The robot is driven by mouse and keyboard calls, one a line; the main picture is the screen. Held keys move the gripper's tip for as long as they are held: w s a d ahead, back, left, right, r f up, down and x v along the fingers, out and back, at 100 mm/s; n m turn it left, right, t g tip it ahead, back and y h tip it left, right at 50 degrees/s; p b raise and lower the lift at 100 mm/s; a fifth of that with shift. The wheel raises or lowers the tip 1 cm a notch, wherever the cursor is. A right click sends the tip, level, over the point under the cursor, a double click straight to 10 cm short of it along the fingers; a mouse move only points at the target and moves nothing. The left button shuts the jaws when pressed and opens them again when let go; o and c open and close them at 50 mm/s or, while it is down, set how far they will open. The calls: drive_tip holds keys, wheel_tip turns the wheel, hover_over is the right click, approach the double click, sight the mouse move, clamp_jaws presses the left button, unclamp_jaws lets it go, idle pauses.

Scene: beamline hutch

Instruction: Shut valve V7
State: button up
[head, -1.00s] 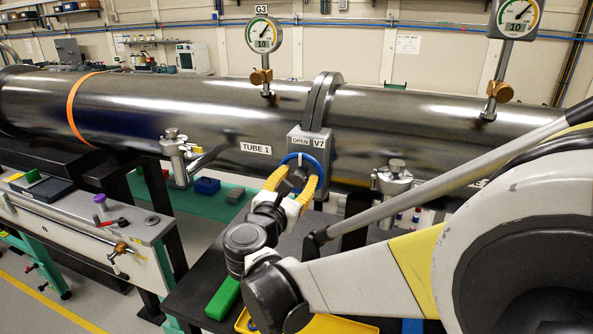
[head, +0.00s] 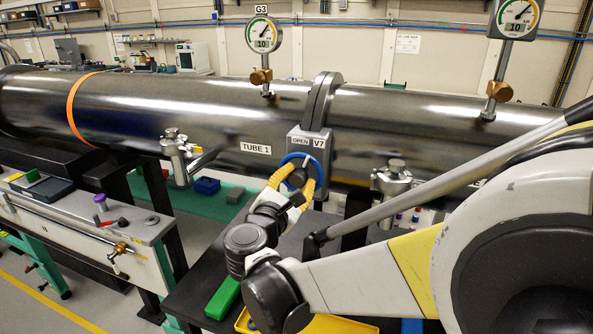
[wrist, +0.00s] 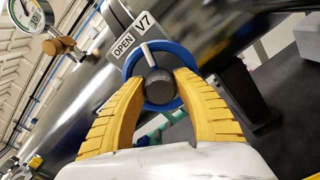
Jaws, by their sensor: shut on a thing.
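Valve V7 has a blue ring handwheel (head: 322,170) with a dark hub and a white mark, on a grey block below the large tube's flange. The plate (head: 306,141) above it reads "OPEN V7". The handwheel also shows close up in the wrist view (wrist: 131,66), with the white mark at its upper left there. My gripper (head: 298,178) has its yellow fingers around the hub, inside or against the ring, and is shut on the handwheel. In the wrist view the gripper (wrist: 160,82) spans the hub from both sides. The fingertips partly hide the ring.
The dark tube marked TUBE 1 (head: 210,118) runs across behind the valve. Gauge G3 (head: 263,36) stands on it, with another gauge (head: 515,18) at right. Metal clamp-like fittings (head: 176,155) flank the valve. A green block (head: 222,298) and yellow tray lie below my arm.

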drive_tip(key=m, duration=0.4)
drive_tip(key=shift+m, duration=0.3)
drive_tip(key=m, duration=0.3)
drive_tip(key=shift+m, duration=0.3)
drive_tip(key=m, duration=0.4)
drive_tip(key=shift+f+m, duration=0.1)
drive_tip(key=shift+m, duration=0.2)
drive_tip(key=m, duration=0.3)
drive_tip(key=shift+m, duration=0.3)
drive_tip(key=m, duration=0.8)
drive_tip(key=shift+f, duration=0.1)
drive_tip(key=m, duration=0.3)
drive_tip(key=shift+m, duration=2.2)
